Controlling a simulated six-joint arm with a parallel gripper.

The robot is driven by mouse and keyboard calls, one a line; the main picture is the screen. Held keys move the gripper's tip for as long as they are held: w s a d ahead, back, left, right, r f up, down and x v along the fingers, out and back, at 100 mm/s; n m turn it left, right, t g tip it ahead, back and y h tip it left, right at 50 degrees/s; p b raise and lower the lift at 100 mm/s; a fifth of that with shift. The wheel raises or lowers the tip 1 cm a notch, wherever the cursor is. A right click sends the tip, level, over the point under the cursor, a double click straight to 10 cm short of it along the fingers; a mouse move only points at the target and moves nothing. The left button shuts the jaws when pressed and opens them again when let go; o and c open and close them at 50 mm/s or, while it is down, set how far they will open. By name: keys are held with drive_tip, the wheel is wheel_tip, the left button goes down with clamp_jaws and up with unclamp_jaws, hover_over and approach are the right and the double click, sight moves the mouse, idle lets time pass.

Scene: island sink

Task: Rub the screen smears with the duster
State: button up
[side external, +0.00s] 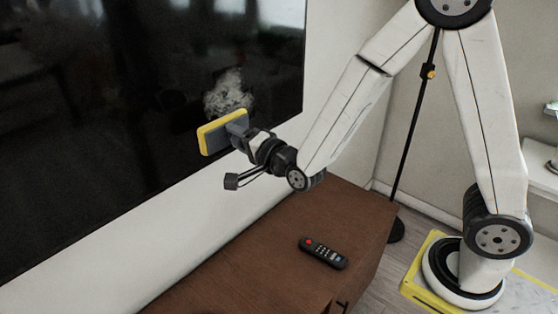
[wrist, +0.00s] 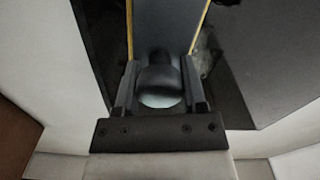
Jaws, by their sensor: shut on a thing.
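The duster (side external: 222,132) is a flat grey pad edged in yellow, held up in front of the dark screen (side external: 120,110). A whitish smear (side external: 229,93) shows on the screen just above the duster, near the screen's lower right part. My gripper (side external: 246,138) is shut on the duster's grey handle. In the wrist view the rounded handle sits between the fingers of my gripper (wrist: 160,90), and the duster's pad (wrist: 168,25) extends beyond them. Part of a smear (wrist: 205,52) shows right of the pad. I cannot tell whether the pad touches the screen.
A brown wooden cabinet (side external: 260,245) stands below the screen, with a black remote (side external: 323,253) on top. A thin black stand pole (side external: 415,130) rises behind my arm. White wall (side external: 335,80) borders the screen on the right.

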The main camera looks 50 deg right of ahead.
sight(248, 117)
drive_tip(key=shift+w, duration=1.5)
drive_tip(key=shift+w, duration=1.05)
drive_tip(key=shift+d, duration=0.1)
drive_tip(key=shift+s+d, duration=0.1)
drive_tip(key=shift+d, duration=1.65)
drive_tip(key=shift+d, duration=1.85)
drive_tip(key=shift+d, duration=0.15)
drive_tip(key=shift+d, duration=1.7)
